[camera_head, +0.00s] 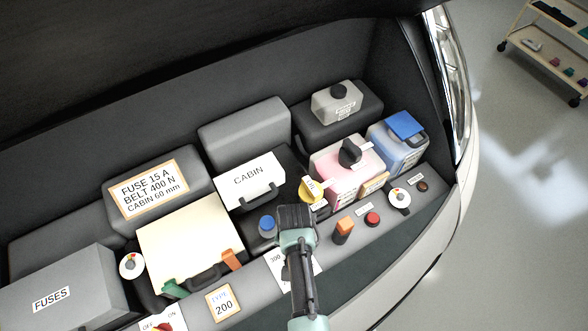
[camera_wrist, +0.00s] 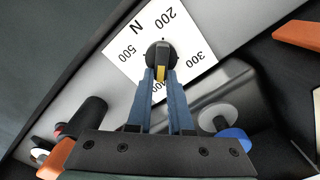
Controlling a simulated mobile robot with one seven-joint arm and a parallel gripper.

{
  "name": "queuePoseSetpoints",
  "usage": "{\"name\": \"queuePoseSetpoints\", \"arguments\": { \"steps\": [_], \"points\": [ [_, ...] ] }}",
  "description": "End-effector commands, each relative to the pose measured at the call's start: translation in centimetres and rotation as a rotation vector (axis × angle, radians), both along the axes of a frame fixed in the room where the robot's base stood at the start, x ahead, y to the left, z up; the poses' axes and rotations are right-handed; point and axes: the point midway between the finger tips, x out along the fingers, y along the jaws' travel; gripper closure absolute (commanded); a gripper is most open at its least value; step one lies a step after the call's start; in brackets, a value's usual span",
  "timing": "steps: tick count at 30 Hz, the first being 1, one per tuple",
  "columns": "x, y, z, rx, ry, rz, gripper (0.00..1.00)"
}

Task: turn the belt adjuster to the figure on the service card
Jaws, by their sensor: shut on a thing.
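The belt adjuster is a dark round knob (camera_wrist: 158,52) with a yellow mark on a white dial plate (camera_wrist: 128,62) printed N, 200, 300, 400 and 500. My gripper (camera_wrist: 161,78) is shut on the knob in the wrist view. The yellow mark points down between the fingers, toward the 400, which the fingers partly cover. In the head view my gripper (camera_head: 297,240) hides the knob; part of the dial plate (camera_head: 277,262) shows beside it. The service card (camera_head: 149,188), at the left, reads FUSE 15 A, BELT 400 N, CABIN 60 mm.
A blue cap (camera_head: 267,224) and a yellow cap (camera_head: 312,188) are close to my gripper.

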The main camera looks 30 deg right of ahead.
Motion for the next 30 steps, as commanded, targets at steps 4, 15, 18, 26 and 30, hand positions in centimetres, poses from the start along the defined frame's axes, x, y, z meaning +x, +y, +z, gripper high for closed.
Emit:
{"name": "queuePoseSetpoints", "arguments": {
  "steps": [4, 15, 18, 26, 30],
  "points": [
    [0.1, 0.0, 0.0, -0.001, -0.001, 0.001, 1.0],
    [0.0, 0.0, 0.0, -0.001, -0.001, 0.002, 0.51],
    [0.0, 0.0, 0.0, -0.001, -0.001, 0.002, 0.51],
    [0.1, 0.0, 1.6, -0.001, -0.003, 0.002, 0.51],
    [0.1, 0.0, 3.8, -0.003, -0.004, 0.002, 0.51]
  ]
}}
